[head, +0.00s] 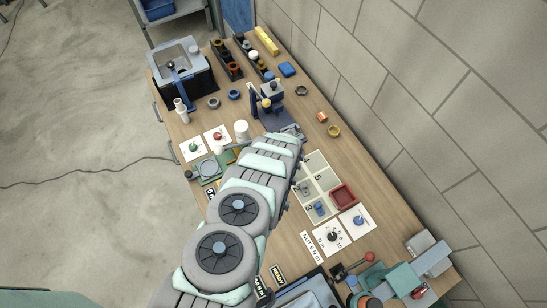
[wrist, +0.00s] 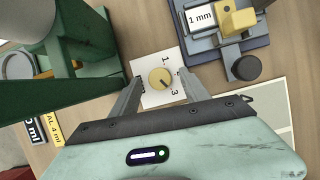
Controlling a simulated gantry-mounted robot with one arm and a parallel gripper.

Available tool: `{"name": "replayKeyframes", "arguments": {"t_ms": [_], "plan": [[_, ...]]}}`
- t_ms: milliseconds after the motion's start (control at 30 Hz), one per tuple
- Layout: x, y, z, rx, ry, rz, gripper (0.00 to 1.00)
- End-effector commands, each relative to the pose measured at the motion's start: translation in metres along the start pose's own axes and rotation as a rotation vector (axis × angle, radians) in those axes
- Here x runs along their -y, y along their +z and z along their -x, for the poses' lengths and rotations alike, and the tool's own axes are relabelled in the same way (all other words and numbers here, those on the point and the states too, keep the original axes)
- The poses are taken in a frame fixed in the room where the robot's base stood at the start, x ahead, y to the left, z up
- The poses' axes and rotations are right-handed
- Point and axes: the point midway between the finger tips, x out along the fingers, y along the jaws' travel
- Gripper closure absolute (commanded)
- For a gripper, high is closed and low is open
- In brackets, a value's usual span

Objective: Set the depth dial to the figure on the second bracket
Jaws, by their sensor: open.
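In the wrist view a yellow round dial (wrist: 159,78) sits on a white card (wrist: 150,97) marked 1 and 3; a finger partly hides the card's right side. Its dark pointer line slants to the lower right, toward the 3. My gripper (wrist: 157,70) is open, with one finger on each side of the dial; contact cannot be told. A "1 mm" label (wrist: 201,18) is on a blue-grey device at the upper right. I cannot tell which part is the second bracket. In the head view my gripper (head: 294,131) is mostly hidden by my arm.
A dark green stand (wrist: 85,60) rises close on the left in the wrist view, beside an "AL 4 m" label (wrist: 54,129). A black knob (wrist: 246,68) is close on the right. The head view shows a black numbered dial (head: 332,236) and a sectioned tray (head: 318,173).

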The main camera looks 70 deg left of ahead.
Motion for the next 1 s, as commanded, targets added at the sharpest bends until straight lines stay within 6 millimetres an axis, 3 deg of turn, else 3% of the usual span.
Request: {"name": "replayKeyframes", "arguments": {"t_ms": [133,767,1000], "plan": [[0.0000,0.0003,0.0002,0.000,0.000,0.000,0.48],[-0.0002,0.0002,0.0001,0.000,0.000,0.001,0.99],[0.0001,0.0001,-0.0004,0.001,0.001,0.004,1.00]]}}
